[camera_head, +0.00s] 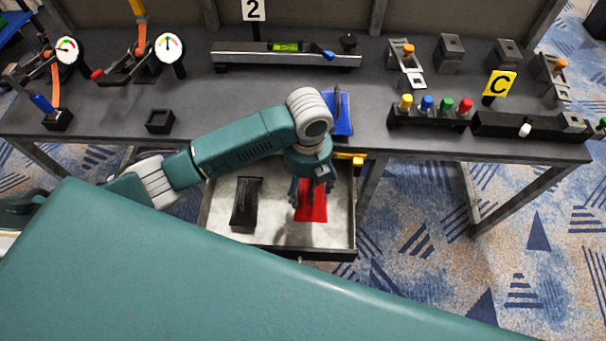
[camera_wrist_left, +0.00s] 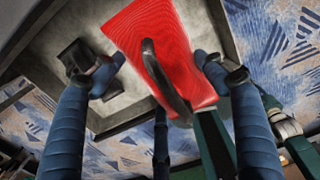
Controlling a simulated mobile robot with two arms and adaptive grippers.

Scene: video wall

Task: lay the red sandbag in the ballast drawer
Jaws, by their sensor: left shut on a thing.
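My left gripper (camera_head: 309,188) is over the open ballast drawer (camera_head: 279,245), in its right half, and is shut on the red sandbag (camera_head: 314,212). In the left wrist view the red sandbag (camera_wrist_left: 130,42), with a dark curved handle (camera_wrist_left: 165,82), shows large between blue fingers (camera_wrist_left: 160,85). The pale drawer floor lies behind it. The gripper hides part of the bag in the head view; whether the bag touches the floor I cannot tell. A black sandbag (camera_head: 246,203) lies in the drawer's left half.
The grey workbench (camera_head: 250,92) stands above the drawer, with a blue object (camera_head: 338,112) near its front edge. Gauges with clamps (camera_head: 150,55), a level (camera_head: 286,52) and a row of coloured knobs (camera_head: 432,110) stand on it. Free drawer floor shows around the bags.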

